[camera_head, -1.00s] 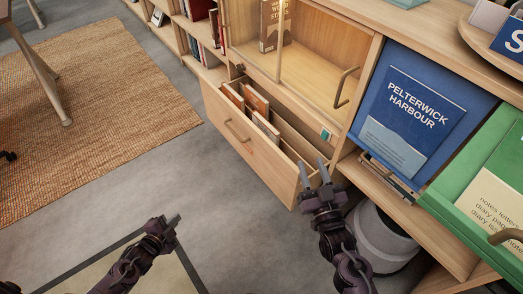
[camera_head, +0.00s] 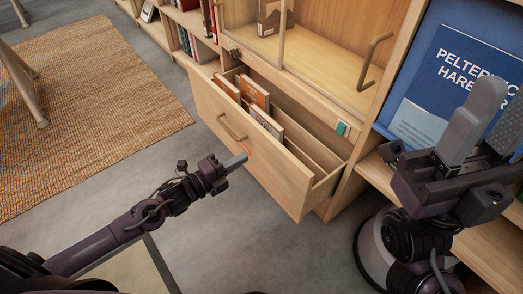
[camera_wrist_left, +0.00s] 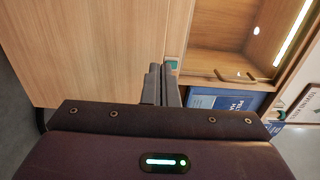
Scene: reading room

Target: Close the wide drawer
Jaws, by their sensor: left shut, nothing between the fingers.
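The wide drawer (camera_head: 270,163) is pulled out of the wooden cabinet, its inside showing from above. Its front has a bar handle (camera_head: 232,128). My left gripper (camera_head: 236,163) is shut and empty, in front of the drawer front and just below the handle in the picture; I cannot tell whether its tips touch the wood. In the left wrist view its fingers (camera_wrist_left: 162,84) appear beside a broad wooden panel (camera_wrist_left: 85,50), probably the drawer front. My right gripper (camera_head: 488,122) is at the right, its fingers apart, clear of the drawer.
Brown-orange books or cards (camera_head: 255,93) stand inside the drawer. A cabinet compartment with a handled door (camera_head: 375,60) is above it. A blue Pelterwick Harbour display (camera_head: 440,85) and a round grey object (camera_head: 375,250) are at the right. Grey floor (camera_head: 215,235) is free before the drawer.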

